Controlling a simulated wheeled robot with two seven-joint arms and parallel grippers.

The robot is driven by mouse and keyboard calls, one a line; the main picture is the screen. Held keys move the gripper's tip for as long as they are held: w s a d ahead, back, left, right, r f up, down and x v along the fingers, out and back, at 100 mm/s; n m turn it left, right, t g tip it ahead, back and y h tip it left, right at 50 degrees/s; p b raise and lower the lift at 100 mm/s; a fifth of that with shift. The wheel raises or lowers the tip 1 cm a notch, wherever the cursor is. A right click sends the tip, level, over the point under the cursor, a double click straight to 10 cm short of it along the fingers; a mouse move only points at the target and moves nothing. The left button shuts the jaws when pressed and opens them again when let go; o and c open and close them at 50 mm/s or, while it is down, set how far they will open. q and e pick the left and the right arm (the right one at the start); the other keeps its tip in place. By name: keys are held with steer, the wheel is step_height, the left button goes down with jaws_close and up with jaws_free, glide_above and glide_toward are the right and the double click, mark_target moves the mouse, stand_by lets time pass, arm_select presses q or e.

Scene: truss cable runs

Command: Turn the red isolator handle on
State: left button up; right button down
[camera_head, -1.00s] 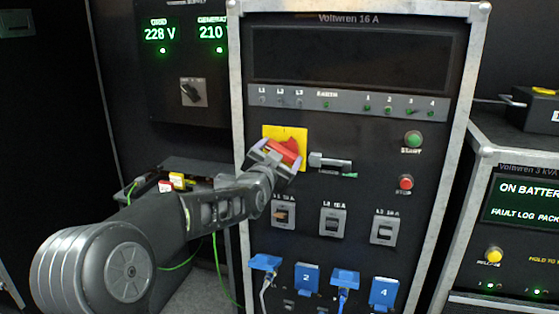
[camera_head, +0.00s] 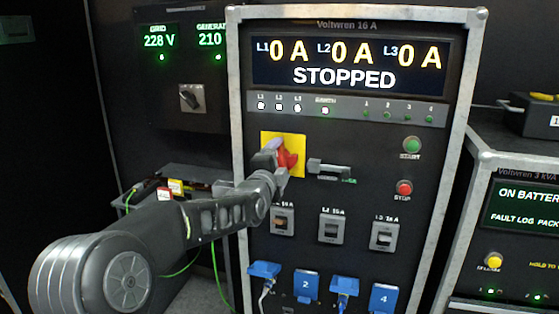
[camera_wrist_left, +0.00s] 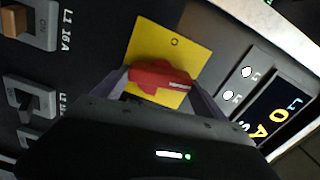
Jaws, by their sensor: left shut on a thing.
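The red isolator handle (camera_head: 287,159) sits on a yellow plate (camera_head: 297,143) on the front of the Voltwren 16 A panel. My left gripper (camera_head: 273,158) is at the handle and partly hides it in the head view. In the left wrist view the red handle (camera_wrist_left: 160,77) lies between the fingers of my left gripper (camera_wrist_left: 158,88), which is shut on it. The panel display (camera_head: 347,63) is lit and reads 0 A for L1, L2 and L3, and STOPPED. My right gripper is not in view.
A grey latch-like handle (camera_head: 328,168) is just right of the yellow plate. Green START (camera_head: 412,144) and red STOP (camera_head: 404,188) buttons are further right. Several breakers (camera_head: 331,229) and blue socket covers (camera_head: 306,284) are below.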

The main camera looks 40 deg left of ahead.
arm_select(q)
steer(key=shift+f+m, duration=0.1)
steer(key=shift+m, duration=1)
steer(key=o, duration=1.3)
steer(key=v, duration=0.7)
steer(key=shift+s+d+b, duration=0.15)
steer(key=shift+s+b, duration=0.25)
